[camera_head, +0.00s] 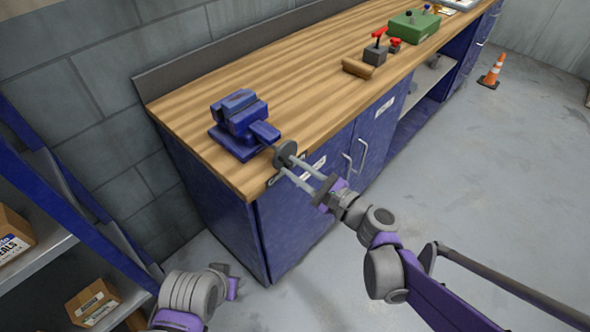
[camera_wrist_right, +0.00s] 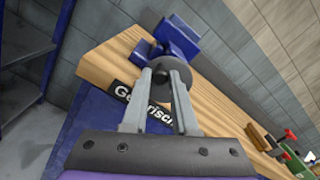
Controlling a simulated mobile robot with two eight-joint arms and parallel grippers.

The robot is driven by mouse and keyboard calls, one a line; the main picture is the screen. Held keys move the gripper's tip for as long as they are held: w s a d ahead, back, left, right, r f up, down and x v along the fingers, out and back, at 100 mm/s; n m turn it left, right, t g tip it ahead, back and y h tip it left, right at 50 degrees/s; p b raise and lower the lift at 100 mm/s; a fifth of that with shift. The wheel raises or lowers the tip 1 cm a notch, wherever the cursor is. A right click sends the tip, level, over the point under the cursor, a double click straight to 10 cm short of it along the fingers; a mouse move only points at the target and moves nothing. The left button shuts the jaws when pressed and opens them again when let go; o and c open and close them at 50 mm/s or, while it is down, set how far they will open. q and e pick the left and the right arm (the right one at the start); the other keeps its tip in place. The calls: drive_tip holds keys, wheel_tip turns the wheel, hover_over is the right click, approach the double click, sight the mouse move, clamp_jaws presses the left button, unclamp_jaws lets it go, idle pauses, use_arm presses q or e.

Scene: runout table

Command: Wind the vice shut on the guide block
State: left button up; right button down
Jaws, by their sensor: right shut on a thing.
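The blue vice (camera_head: 238,117) stands on the near left corner of the wooden bench, and shows at the top of the wrist view (camera_wrist_right: 178,36). Its dark round handle (camera_head: 286,151) sticks out past the bench's front edge. My right gripper (camera_head: 287,164) reaches it from the lower right, shut on the handle. In the wrist view, the handle (camera_wrist_right: 174,70) sits at the tips of the two fingers. I cannot make out the guide block between the jaws. My left gripper (camera_head: 234,287) is low at the bottom left, away from the bench, with its fingers not clearly seen.
The bench top (camera_head: 310,75) is clear right of the vice. A blue shelf rack (camera_head: 75,205) stands left. An orange cone (camera_head: 492,72) is on the floor.

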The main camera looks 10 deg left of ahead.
drive_tip(key=shift+w+d+r+m, duration=0.1)
drive_tip(key=shift+m, duration=0.5)
drive_tip(key=c, duration=0.8)
unclamp_jaws()
